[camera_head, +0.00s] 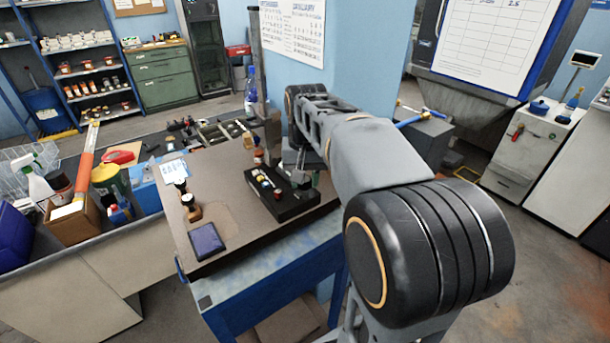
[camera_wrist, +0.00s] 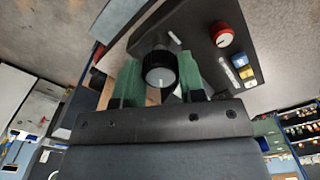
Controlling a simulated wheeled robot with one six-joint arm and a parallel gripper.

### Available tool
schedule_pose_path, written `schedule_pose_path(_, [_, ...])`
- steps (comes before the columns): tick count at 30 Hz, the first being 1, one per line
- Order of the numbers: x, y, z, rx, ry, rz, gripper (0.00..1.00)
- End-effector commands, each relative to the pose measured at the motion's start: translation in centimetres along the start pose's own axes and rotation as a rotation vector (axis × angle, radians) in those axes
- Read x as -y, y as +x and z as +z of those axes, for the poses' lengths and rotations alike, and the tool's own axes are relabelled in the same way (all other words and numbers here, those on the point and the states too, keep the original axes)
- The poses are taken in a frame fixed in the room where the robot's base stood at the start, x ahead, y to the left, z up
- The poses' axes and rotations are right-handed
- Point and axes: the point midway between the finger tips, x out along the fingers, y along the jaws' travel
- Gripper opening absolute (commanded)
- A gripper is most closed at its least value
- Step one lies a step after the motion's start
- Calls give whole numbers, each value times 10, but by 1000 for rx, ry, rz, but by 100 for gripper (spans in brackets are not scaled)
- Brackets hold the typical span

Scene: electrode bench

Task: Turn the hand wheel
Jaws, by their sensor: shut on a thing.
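The hand wheel (camera_wrist: 160,68) is a round black knob with a grey face in the wrist view. It sits on a dark control box (camera_wrist: 200,22), which also shows on the bench in the head view (camera_head: 293,208). My gripper (camera_wrist: 159,78) has green fingers on either side of the knob and is shut on it. In the head view my gripper (camera_head: 300,178) is small, over the back right part of the box. My arm and the gripper hide the knob there.
The box also bears a red button (camera_wrist: 222,35) and yellow and blue switches (camera_wrist: 243,66) beside the knob. A tablet (camera_head: 207,242) lies at the front of the brown bench top (camera_head: 228,178). Small dark-topped pieces (camera_head: 191,206) stand at left. Tools crowd the back.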

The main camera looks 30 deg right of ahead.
Motion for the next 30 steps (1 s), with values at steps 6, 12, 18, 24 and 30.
schedule_pose_path(6, [0, -1, 0, -4, 162, -1, 13])
schedule_pose_path(12, [1, -1, 0, -7, 270, -1, 13])
schedule_pose_path(18, [1, -1, 0, -8, 334, -1, 13])
schedule_pose_path(24, [1, -1, 0, -9, 360, -1, 13])
schedule_pose_path(30, [1, -1, 0, -9, 365, -1, 13])
